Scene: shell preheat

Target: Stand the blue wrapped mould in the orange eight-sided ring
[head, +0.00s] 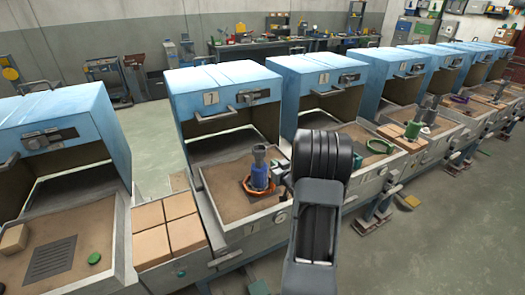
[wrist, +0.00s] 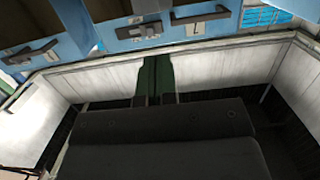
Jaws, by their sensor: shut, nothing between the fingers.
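The blue wrapped mould (head: 259,176) stands upright on the sandy tray of the middle-left station, with a grey metal top above its blue band. The orange eight-sided ring (head: 249,190) lies flat on that tray, around the mould's foot. The mould appears to be inside the ring; the ring's far side is partly hidden. My gripper (wrist: 157,80) shows in the wrist view as two dark green fingers, shut together and empty. In the head view my arm hides the fingers, and the mould stands apart, left of the arm.
Blue hooded stations stand in a row, each with a sandy tray. Tan blocks (head: 167,228) fill the gap left of the mould's tray. A green ring (head: 380,146) and a green-banded mould (head: 412,130) are on stations to the right. The grey floor (head: 440,240) at front right is mostly clear.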

